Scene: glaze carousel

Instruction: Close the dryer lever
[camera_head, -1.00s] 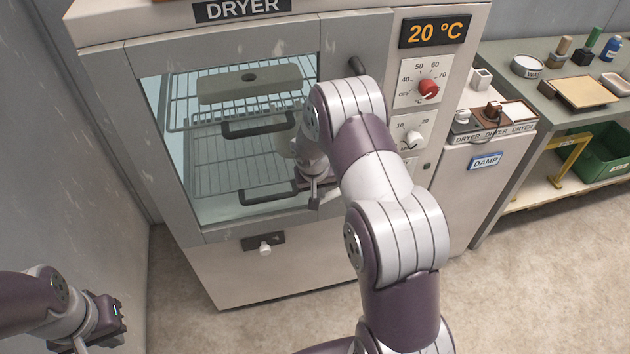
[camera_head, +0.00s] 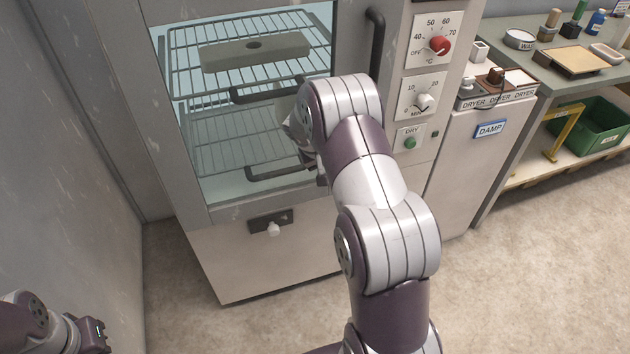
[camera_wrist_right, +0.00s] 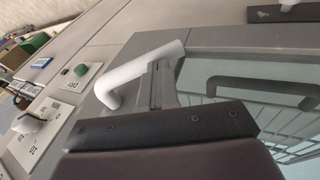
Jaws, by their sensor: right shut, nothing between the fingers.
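The dryer (camera_head: 215,215) stands ahead with its glass front closed over the racks. In the right wrist view a white, bent lever (camera_wrist_right: 135,72) sits at the grey frame beside the glass. In the head view my arm hides that lever. My right gripper (camera_wrist_right: 165,68) is shut and empty. Its fingertips are right beside the lever, overlapping it in the picture; I cannot tell whether they touch. In the head view the right fingers are mostly hidden behind my wrist. My left gripper (camera_head: 98,336) is low at the left, away from the dryer; its jaw opening is unclear.
A grey block (camera_head: 255,50) lies on the upper rack. A dark vertical handle (camera_head: 376,45) and a control panel with a red knob (camera_head: 438,45) and green button (camera_head: 410,142) are near my right arm. A white knob (camera_head: 273,229) is below the glass. A workbench (camera_head: 530,60) stands right.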

